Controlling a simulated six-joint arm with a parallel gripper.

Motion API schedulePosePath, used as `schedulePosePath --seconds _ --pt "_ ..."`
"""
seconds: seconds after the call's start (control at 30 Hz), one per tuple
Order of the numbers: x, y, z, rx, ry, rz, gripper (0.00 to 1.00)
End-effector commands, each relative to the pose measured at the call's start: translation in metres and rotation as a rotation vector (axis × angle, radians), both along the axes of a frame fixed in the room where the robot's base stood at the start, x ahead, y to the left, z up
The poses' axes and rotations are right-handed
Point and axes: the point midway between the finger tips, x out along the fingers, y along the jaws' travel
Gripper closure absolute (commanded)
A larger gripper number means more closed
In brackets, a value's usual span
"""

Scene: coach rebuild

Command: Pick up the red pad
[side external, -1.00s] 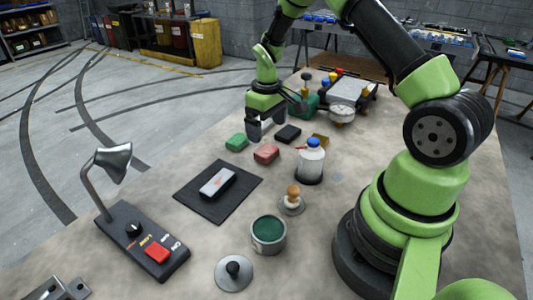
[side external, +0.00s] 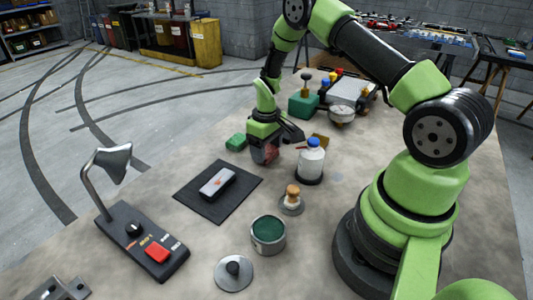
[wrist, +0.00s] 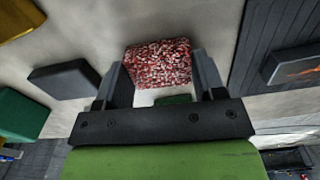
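The red pad (side external: 270,153) is at my gripper (side external: 264,157) in the side view, partly hidden by its fingers. In the wrist view the red pad (wrist: 158,64), speckled red and white, lies between the fingertips of my gripper (wrist: 160,75). The fingers are apart on either side of it, with a narrow gap at the right finger. I cannot tell whether the left finger touches it. The pad appears to rest on the table.
A green pad (side external: 236,142) lies left of my gripper and a dark pad (wrist: 65,78) on the other side. A white bottle with a blue cap (side external: 311,160) stands close on the right. A dark mat (side external: 207,210) lies in front, bearing a grey block (side external: 217,183).

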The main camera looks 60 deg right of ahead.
Motion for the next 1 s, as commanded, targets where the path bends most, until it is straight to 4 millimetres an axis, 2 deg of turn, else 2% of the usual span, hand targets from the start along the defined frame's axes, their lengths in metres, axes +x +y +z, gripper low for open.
schedulePosePath --seconds 0.03,0.07,0.47,0.57,0.8,1.0 --pt "0.0 0.0 0.0 0.0 0.0 0.0 0.52" --pt "0.0 0.0 0.0 0.0 0.0 0.0 0.59" --pt "0.0 0.0 0.004 0.0 -0.001 0.0 0.6" --pt "0.001 0.0 0.017 -0.001 -0.004 0.0 0.6" --pt "0.001 0.0 0.067 -0.002 -0.005 0.0 0.6" --pt "0.001 0.0 0.095 -0.001 -0.002 0.0 0.6"
